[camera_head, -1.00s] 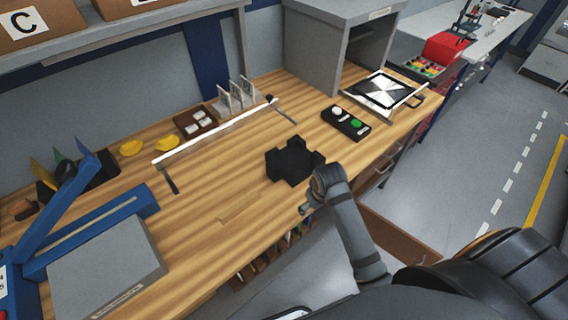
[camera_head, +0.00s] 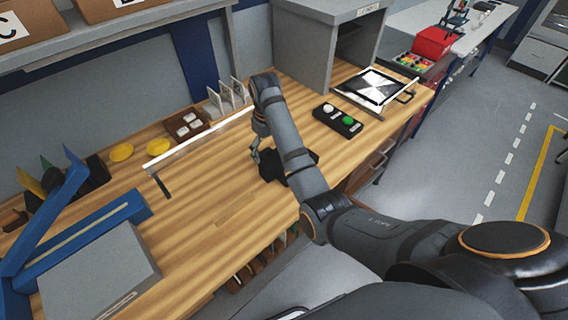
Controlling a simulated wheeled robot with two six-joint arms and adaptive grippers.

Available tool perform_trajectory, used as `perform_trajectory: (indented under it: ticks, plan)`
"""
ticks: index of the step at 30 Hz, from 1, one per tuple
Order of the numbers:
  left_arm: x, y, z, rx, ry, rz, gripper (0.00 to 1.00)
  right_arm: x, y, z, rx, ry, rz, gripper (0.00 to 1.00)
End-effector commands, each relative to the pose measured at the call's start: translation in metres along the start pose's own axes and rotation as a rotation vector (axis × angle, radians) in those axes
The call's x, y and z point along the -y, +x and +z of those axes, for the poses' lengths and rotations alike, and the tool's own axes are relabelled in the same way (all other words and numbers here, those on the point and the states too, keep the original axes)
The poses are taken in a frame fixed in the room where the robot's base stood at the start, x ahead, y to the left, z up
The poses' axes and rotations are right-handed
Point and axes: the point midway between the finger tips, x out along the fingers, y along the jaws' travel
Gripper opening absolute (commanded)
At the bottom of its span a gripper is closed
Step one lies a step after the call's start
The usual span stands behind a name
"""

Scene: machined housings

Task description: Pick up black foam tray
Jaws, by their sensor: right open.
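The black foam tray (camera_head: 269,168) lies on the wooden workbench, near its front edge. My right arm crosses in front of it and hides much of it. My right gripper (camera_head: 256,155) hangs below the wrist, pointing down, at the tray's left side in the picture. Its jaws are open and appear empty. Whether a finger touches the tray cannot be told. My left gripper is not in view.
A black button box (camera_head: 337,120) with white and green buttons sits right of the tray. A thin white light bar (camera_head: 185,146) spans the bench behind. A blue-framed grey device (camera_head: 98,272) stands at left. Bare wood (camera_head: 190,215) lies left of the tray.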

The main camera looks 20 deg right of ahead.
Motion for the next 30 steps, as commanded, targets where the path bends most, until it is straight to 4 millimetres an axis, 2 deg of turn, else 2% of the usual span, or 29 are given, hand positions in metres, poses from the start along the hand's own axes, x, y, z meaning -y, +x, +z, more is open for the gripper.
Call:
perform_trajectory:
  ticks: [1, 3, 6, 13, 21, 28, 29, 30]
  plan:
    - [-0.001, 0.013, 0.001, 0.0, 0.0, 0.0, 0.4, 0.0, 0.018, 0.001, 0.004, 0.0, -0.001, 0.83]
    - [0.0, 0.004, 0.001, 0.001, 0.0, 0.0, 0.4, 0.0, 0.022, 0.001, 0.005, 0.0, -0.001, 0.83]
    - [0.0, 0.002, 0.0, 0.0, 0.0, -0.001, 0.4, 0.0, 0.034, 0.001, 0.003, 0.001, -0.001, 0.83]
    - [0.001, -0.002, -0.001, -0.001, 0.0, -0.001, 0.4, 0.001, 0.044, 0.0, 0.004, 0.001, -0.001, 0.83]
    - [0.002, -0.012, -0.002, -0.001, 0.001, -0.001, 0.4, 0.002, 0.085, -0.004, -0.001, -0.001, 0.002, 0.83]
    - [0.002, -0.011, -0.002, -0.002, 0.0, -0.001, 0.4, 0.002, 0.089, -0.004, -0.004, -0.001, 0.003, 0.83]
    - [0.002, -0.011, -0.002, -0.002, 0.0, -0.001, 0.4, 0.002, 0.089, -0.004, -0.004, -0.001, 0.003, 0.82]
    - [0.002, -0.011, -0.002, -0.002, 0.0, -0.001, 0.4, 0.002, 0.089, -0.004, -0.004, -0.001, 0.003, 0.76]
